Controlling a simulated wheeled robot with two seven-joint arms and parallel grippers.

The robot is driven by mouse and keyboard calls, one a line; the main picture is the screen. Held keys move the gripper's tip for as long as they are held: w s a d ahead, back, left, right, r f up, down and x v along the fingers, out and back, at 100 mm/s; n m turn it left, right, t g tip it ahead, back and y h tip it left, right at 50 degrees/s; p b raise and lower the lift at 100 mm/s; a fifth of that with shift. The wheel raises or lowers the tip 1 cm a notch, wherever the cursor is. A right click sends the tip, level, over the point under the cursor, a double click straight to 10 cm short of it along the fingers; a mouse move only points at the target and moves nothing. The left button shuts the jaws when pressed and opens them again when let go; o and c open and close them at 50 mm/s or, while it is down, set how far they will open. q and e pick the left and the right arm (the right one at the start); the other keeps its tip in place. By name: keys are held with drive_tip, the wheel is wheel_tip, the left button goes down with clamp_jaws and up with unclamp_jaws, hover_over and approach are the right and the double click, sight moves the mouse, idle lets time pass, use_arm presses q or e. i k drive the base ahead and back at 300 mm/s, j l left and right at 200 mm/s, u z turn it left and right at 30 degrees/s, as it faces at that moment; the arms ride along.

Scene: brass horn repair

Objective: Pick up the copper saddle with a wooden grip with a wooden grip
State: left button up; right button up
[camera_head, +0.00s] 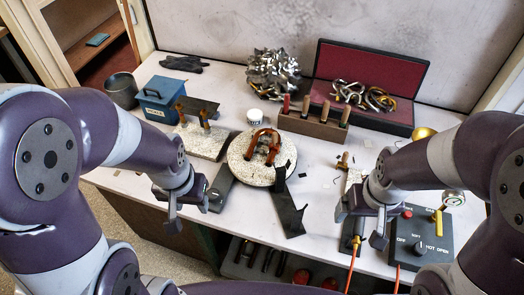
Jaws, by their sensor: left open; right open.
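A copper-coloured arched piece (272,147) stands on a round speckled plate (240,170) in the middle of the table. It looks like the copper saddle, but its wooden grip cannot be made out clearly. My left gripper (187,205) is open and empty, at the table's front left, left of and nearer than the plate. My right gripper (361,222) is open, to the right of and nearer than the plate, over the front right of the table. Both grippers are apart from the copper piece.
A wooden rack (310,126) with several handled tools stands behind the plate. A red-lined case (365,68) is at the back right. A blue box (160,98) and a speckled board (203,144) stand left. A dark control box (436,240) is front right.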

sight(274, 135)
drive_tip(key=j+z, duration=0.2)
drive_tip(key=z, duration=0.2)
drive_tip(key=j+z, duration=0.2)
drive_tip(key=z, duration=0.15)
drive_tip(key=j+z, duration=0.2)
drive_tip(key=z, duration=0.2)
drive_tip(key=j+z, duration=0.15)
drive_tip(key=z, duration=0.2)
